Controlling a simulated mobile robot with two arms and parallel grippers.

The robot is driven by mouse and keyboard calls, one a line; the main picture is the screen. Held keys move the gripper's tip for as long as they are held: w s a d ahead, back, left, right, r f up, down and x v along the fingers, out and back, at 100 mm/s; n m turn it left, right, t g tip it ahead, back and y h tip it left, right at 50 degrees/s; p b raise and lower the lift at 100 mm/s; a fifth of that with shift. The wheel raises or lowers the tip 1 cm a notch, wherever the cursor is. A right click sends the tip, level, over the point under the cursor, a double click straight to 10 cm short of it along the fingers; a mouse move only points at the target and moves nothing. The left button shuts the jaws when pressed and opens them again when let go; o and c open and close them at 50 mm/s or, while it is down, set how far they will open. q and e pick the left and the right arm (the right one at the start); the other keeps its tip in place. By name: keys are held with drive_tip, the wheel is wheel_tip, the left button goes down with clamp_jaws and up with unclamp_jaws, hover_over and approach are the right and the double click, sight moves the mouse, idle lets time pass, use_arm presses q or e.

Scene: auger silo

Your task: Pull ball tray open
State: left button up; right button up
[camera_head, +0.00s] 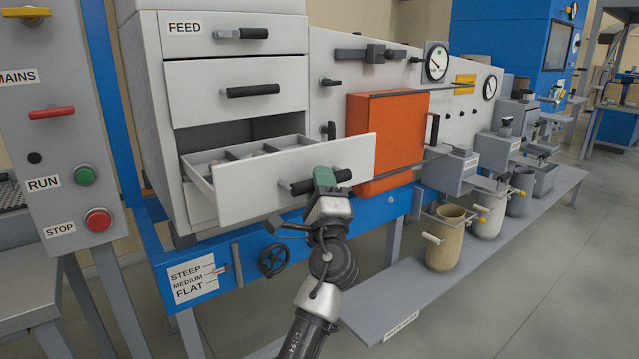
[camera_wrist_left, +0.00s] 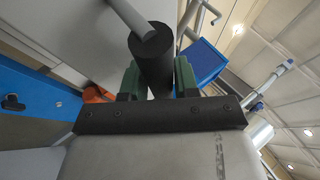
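My left gripper (camera_head: 325,178) is at the right part of this handle. In the left wrist view the green fingers lie on both sides of the black handle (camera_wrist_left: 152,58), close against it, and the gripper looks shut on it. My right gripper is not in view.
Two shut drawers, the upper marked FEED (camera_head: 235,35), are above. An orange box (camera_head: 385,140) is just right of the tray front. A handwheel (camera_head: 274,260) sits on the blue frame below. Several cups stand on a low shelf (camera_head: 420,295) at right.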

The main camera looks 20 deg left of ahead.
use_arm(q)
drive_tip(key=o, duration=0.3)
drive_tip(key=shift+s, duration=0.1)
drive_tip(key=shift+s+d+f, duration=0.15)
drive_tip(key=shift+s+f, duration=0.1)
drive_tip(key=b+v, duration=0.1)
drive_tip(key=v, duration=0.9)
drive_tip(key=shift+r+b, duration=0.1)
drive_tip(key=shift+b, duration=0.3)
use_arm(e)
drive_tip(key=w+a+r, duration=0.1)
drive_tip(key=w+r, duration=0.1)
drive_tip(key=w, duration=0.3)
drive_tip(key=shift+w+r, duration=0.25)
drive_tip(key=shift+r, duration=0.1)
